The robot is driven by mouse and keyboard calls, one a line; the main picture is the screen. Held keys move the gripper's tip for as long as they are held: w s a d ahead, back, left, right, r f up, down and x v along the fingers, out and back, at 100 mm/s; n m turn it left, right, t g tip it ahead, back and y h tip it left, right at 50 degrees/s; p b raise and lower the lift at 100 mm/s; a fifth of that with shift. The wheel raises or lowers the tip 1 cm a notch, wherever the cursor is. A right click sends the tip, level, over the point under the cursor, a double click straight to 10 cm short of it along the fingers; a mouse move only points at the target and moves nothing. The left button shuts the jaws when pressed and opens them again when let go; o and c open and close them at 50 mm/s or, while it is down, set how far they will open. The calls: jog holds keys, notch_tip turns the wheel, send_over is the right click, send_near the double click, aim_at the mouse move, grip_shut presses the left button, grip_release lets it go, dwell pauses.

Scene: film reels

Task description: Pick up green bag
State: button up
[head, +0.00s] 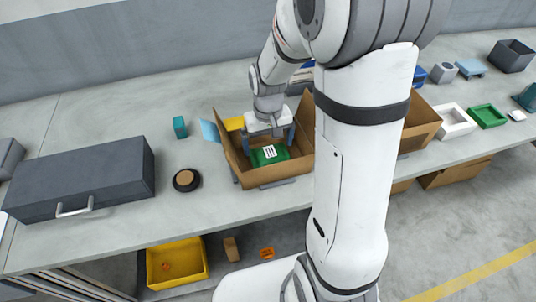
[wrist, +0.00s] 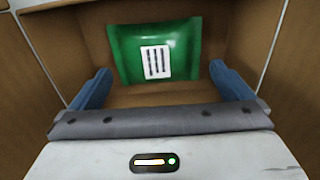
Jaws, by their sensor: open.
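The green bag (head: 268,156) lies inside an open cardboard box (head: 264,176) on the bench. In the wrist view the green bag (wrist: 181,48) has a white label with dark bars and rests near the box's far wall. The bag is ahead of the fingertips, and no contact shows.
Box walls stand close on both sides of my gripper. A yellow item (head: 234,123) is at the box's back left. A dark toolbox (head: 82,177), a round dark object (head: 186,180) and a teal block (head: 180,127) stand left. A second cardboard box (head: 420,124) is right, partly hidden by my arm.

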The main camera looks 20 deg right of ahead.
aim_at(270, 152)
jog(key=f, duration=0.4)
jog(key=shift+s+d+f, duration=0.15)
jog(key=shift+s+d, duration=0.05)
jog(key=shift+s, duration=0.05)
jog(key=shift+c, duration=0.2)
jog(key=c, duration=1.1)
